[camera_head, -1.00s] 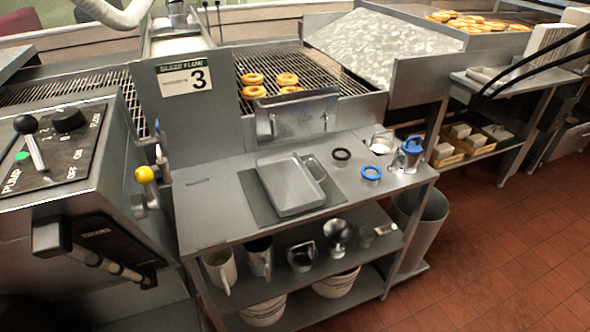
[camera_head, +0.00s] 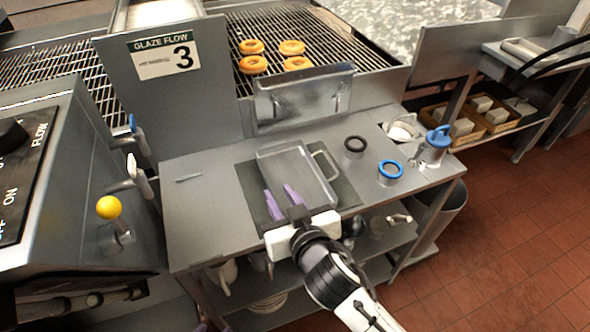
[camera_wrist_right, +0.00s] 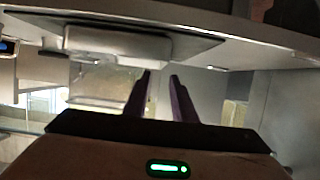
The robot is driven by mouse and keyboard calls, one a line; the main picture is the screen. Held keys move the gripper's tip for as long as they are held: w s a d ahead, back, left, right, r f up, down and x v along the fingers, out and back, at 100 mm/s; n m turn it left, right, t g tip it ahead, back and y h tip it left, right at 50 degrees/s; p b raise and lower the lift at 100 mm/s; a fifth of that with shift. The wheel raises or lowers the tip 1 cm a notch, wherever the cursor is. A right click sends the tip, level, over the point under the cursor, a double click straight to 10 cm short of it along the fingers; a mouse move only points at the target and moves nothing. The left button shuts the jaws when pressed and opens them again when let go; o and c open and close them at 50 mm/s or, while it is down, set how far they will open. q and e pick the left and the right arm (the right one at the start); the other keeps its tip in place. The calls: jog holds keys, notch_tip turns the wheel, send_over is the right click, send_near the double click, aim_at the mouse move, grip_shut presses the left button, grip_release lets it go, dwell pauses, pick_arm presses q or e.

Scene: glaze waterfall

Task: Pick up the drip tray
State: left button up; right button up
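The drip tray (camera_head: 299,172), a shallow grey metal tray with a handle on its right side, lies on a dark mat (camera_head: 252,187) on the steel table. My right gripper (camera_head: 279,193) is at the tray's near left edge, its two purple fingers apart with nothing visible between them. Whether they touch the tray is unclear. In the right wrist view the fingers (camera_wrist_right: 160,76) point toward a pale tray-like shape (camera_wrist_right: 118,42), likely the drip tray. A small purple sliver at the head view's bottom edge may be my left gripper (camera_head: 201,327); its state is not visible.
A black ring (camera_head: 354,145), a blue-rimmed cup (camera_head: 390,170) and a blue-lidded jug (camera_head: 437,142) stand right of the tray. A metal plate (camera_head: 303,98) stands behind it. A yellow-knobbed lever (camera_head: 109,208) is at left.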

aim_at(267, 181)
jog(key=shift+x, duration=1)
jog(key=shift+a+f+x, duration=0.1)
jog(key=shift+x, duration=1.5)
jog(key=shift+a+f+x, duration=0.1)
jog(key=shift+x, duration=1.5)
jog(key=shift+s, duration=0.15)
grip_shut()
